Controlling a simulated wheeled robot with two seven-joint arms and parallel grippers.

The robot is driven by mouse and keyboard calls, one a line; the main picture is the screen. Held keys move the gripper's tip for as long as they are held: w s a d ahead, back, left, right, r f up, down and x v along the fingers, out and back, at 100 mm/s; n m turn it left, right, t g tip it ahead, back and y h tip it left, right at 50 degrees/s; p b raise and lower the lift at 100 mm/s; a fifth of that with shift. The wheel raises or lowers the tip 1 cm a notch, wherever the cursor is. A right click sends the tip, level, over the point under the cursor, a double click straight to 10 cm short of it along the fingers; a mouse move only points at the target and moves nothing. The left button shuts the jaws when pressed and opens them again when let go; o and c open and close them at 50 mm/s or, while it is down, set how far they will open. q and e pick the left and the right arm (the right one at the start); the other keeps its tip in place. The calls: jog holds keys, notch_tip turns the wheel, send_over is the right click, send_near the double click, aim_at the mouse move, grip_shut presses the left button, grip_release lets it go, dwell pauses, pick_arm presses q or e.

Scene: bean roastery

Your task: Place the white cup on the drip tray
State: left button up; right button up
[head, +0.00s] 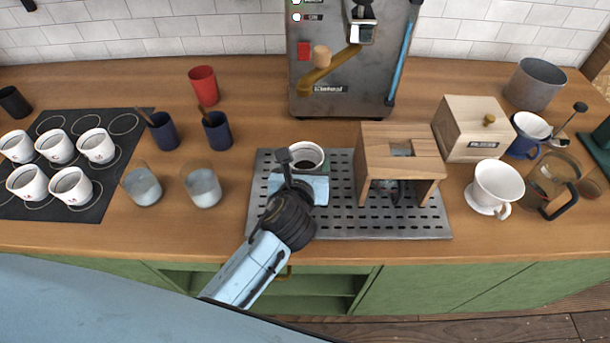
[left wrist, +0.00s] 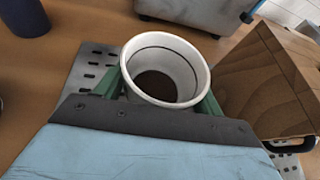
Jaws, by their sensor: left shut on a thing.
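The white cup (head: 307,154) has a dark rim line and dark contents inside. It is upright over the back left part of the perforated metal drip tray (head: 400,228), left of the wooden stand. I cannot tell if its base touches the tray. My left gripper (head: 303,168) is shut on the cup, reaching in from the front. In the left wrist view the cup (left wrist: 165,65) sits between the green fingers, with the drip tray (left wrist: 88,75) below and behind it. The gripper hides the cup's lower part. My right gripper is not in view.
A wooden stand (head: 375,150) stands on the tray's right half, close to the cup. The grey machine (head: 340,95) is behind. Glasses (head: 203,188) and dark blue cups (head: 217,131) stand left. Several other white cups (head: 71,186) stand on a black mat. A white dripper (head: 497,186) is right.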

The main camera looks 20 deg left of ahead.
pick_arm(q)
notch_tip(320, 180, down, 3)
jog(key=shift+b, duration=0.4)
jog(key=shift+r, duration=0.1)
jog(key=o, duration=1.1)
jog(key=shift+f, duration=0.2)
jog(key=shift+r, duration=0.2)
jog(key=p+v, duration=0.1)
jog(key=v, duration=1.1)
jog(key=shift+p, duration=0.35)
